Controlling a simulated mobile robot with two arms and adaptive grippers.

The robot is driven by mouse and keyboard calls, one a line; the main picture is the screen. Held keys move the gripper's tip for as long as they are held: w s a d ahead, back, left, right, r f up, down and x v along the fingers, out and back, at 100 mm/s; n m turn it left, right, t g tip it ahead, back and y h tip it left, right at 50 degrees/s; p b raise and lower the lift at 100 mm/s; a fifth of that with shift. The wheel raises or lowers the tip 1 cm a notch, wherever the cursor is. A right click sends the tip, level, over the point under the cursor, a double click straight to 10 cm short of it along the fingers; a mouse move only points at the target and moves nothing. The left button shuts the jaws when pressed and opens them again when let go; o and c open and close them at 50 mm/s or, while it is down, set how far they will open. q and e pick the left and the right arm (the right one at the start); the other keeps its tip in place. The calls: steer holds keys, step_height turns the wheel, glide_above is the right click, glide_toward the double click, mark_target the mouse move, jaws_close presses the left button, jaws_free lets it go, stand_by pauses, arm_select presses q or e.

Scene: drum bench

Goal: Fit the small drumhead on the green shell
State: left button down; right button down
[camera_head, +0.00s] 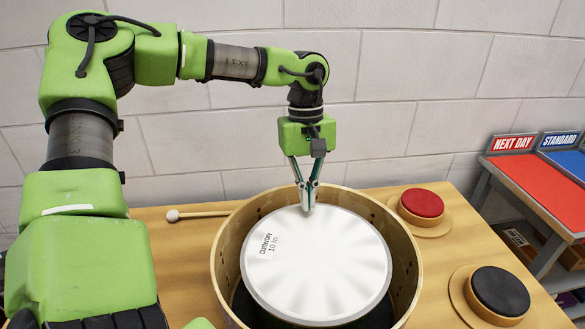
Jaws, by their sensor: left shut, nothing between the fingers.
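A white round drumhead (316,265) with "10 in" printed on it lies inside a larger round wooden shell (228,257), with a gap between its edge and the shell's wall. No green shell can be made out; what supports the drumhead is hidden under it. My left gripper (308,208) points down with its fingers together and empty, its tips over the far part of the drumhead. Whether the tips touch the drumhead I cannot tell. My right gripper is not in view.
A red pad (421,203) and a black pad (499,291) on wooden bases stand at the right. A stand with red (540,185) and blue trays is farther right.

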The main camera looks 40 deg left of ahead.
arm_select(q)
steer(key=w+a+b, duration=0.2)
steer(key=w+a, duration=0.6)
steer(key=a, duration=0.4)
steer(key=shift+w, duration=0.15)
